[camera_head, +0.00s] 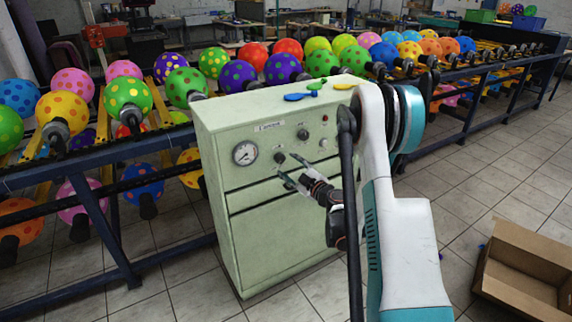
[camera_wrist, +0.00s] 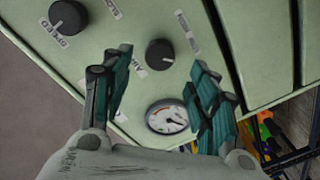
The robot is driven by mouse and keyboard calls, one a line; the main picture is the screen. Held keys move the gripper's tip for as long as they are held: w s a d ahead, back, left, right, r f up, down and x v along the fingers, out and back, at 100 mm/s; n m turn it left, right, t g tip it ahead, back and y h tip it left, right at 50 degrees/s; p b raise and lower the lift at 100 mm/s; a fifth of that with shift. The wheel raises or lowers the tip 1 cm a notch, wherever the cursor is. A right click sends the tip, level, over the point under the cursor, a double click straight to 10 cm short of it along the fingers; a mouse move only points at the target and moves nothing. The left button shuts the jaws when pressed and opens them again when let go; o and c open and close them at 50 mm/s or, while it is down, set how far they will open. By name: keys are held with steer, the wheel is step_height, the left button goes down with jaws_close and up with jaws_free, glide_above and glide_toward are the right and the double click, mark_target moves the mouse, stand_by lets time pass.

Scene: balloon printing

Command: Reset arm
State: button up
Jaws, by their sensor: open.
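My gripper (camera_head: 285,168) is open and empty in front of the pale green control cabinet (camera_head: 262,222). In the wrist view its two teal-padded fingers (camera_wrist: 161,62) stand apart. A black knob (camera_wrist: 160,52) shows between the fingertips in that view; it also shows just beyond them in the head view (camera_head: 280,158). I cannot tell how far the fingertips are from the panel. My white and teal arm reaches in from the lower right of the head view.
The cabinet panel holds a round gauge (camera_head: 245,152), a speed knob (camera_wrist: 68,17) and a red button (camera_head: 325,118). Flat balloons (camera_head: 294,97) lie on its top. A rack of dotted balloons (camera_head: 129,96) runs behind.

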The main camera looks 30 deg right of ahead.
steer(key=shift+s+d, duration=0.1)
steer(key=shift+s, duration=0.8)
steer(key=shift+r, duration=0.1)
